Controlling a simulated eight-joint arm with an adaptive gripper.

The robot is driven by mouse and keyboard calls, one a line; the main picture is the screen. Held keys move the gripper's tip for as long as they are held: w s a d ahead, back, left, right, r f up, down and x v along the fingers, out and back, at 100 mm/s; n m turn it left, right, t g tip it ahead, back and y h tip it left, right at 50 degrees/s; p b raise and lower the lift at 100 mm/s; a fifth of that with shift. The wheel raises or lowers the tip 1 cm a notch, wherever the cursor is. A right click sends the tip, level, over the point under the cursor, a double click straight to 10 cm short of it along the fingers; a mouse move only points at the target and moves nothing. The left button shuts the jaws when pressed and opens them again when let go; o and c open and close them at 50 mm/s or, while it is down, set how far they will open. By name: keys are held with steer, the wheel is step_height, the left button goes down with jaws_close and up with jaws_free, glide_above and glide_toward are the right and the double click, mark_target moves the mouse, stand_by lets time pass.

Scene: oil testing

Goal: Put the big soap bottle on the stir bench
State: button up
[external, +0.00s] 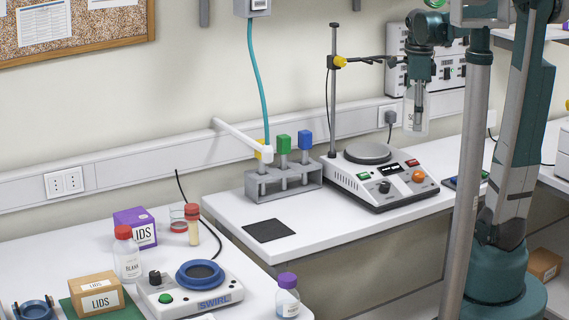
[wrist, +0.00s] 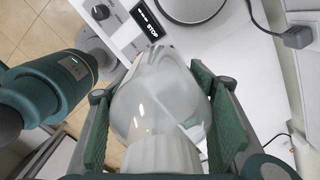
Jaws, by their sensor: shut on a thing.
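My gripper (external: 417,84) is shut on a clear bottle (external: 415,116) with a white label that begins "SO". It holds the bottle upright in the air, right of the hotplate stirrer and in front of the wall. The wrist view shows the bottle (wrist: 158,92) from above, between the green finger pads, with its white cap towards the camera. The stir bench appears to be the white bench (external: 345,228) bearing a grey stirrer (external: 380,180) with a round plate. The gap below the bottle's base is hard to judge.
A tube rack (external: 283,180) and a black mat (external: 268,230) are left of the stirrer. A stand rod (external: 333,90) with a clamp rises behind it. The nearer left bench holds a SWIRL device (external: 190,290), bottles and boxes. The stir bench's front strip is clear.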

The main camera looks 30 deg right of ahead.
steer(key=d, duration=0.1)
steer(key=d+f, duration=0.1)
steer(key=d, duration=0.1)
steer(key=shift+d+f+m, duration=0.1)
steer(key=shift+d+m, duration=0.15)
steer(key=shift+m, duration=0.15)
steer(key=w+d+f+m+p, duration=0.1)
steer(key=w+d+f+p, duration=0.4)
steer(key=w, duration=0.3)
steer(key=w+d+f+m+p, duration=0.2)
steer(key=w+d+f+p, duration=0.4)
steer(key=w, duration=0.3)
steer(key=shift+w+d+f+p, duration=0.25)
steer(key=shift+d+f+p, duration=0.05)
steer(key=shift+f+p, duration=0.35)
steer(key=shift+f, duration=0.1)
steer(key=shift+f, duration=2.4)
steer(key=shift+f+b, duration=0.2)
steer(key=shift+b, duration=0.15)
steer(key=o, duration=1.2)
